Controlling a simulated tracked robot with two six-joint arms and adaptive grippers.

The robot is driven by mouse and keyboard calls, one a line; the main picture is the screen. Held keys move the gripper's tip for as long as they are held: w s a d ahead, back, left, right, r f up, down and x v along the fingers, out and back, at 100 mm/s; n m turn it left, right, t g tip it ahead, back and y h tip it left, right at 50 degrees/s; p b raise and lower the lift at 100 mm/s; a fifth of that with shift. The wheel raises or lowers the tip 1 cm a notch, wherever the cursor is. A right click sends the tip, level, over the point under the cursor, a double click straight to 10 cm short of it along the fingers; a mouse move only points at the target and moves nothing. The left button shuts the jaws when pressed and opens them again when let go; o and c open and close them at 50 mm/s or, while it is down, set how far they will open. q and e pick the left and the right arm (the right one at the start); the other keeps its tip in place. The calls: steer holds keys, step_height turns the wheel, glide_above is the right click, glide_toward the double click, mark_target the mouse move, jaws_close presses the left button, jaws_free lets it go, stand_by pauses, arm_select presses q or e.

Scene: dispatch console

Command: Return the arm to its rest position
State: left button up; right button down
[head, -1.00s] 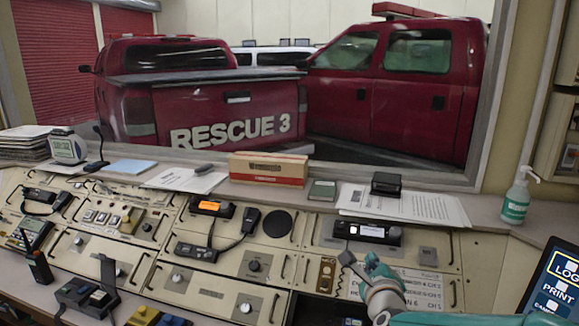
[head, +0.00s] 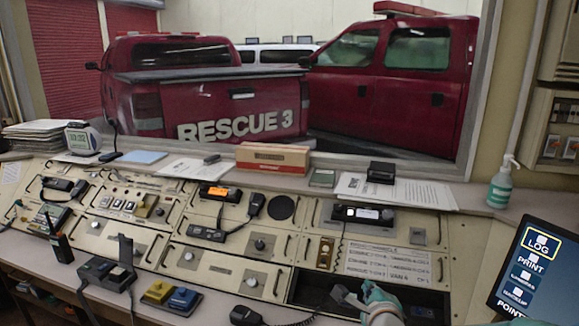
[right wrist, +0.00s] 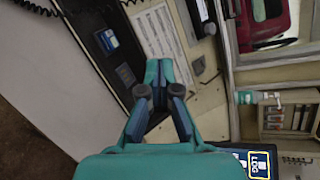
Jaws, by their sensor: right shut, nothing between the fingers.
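My right gripper (head: 350,297) is at the lower edge of the head view, in front of a dark recess in the console front. It also shows in the right wrist view (right wrist: 158,68), where its teal and dark blue fingers are shut together with nothing between them. It appears clear of the console panels, though the exact gap is hard to judge. Most of my right arm is cut off by the bottom of the head view. My left gripper does not show.
The sloped console (head: 230,267) spans the desk, with radios and handsets. A monitor (head: 540,265) stands at the right, near a green pump bottle (head: 501,187). A brown box (head: 273,158) sits on the ledge. A black handset (head: 246,316) lies at the bottom edge.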

steer(key=s+a+f+n+g+y, duration=0.1)
steer(key=s+f+n+g, duration=0.1)
steer(key=s+f+n, duration=0.35)
steer(key=s+a+f+n+g+y, duration=0.1)
steer(key=s+f+n+g, duration=0.1)
steer(key=f, duration=0.7)
steer(key=s+f+n+g+y, duration=0.15)
steer(key=s+f+n, duration=0.25)
steer(key=f, duration=0.4)
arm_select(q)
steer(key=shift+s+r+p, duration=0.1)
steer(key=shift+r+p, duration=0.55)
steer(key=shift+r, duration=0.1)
arm_select(e)
steer(key=s+a+f+n+g, duration=0.2)
steer(key=s+f+n+g, duration=0.2)
steer(key=s, duration=0.7)
steer(key=s+a+f+n+g+y, duration=0.1)
steer(key=s+f+n+g, duration=0.3)
steer(key=s, duration=0.6)
step_height(320, 180, down, 3)
steer(key=shift+s+a+f+n, duration=0.1)
steer(key=shift+s+a+n, duration=0.3)
steer(key=shift+n, duration=0.75)
steer(key=shift+y, duration=0.25)
steer(key=shift+w, duration=0.15)
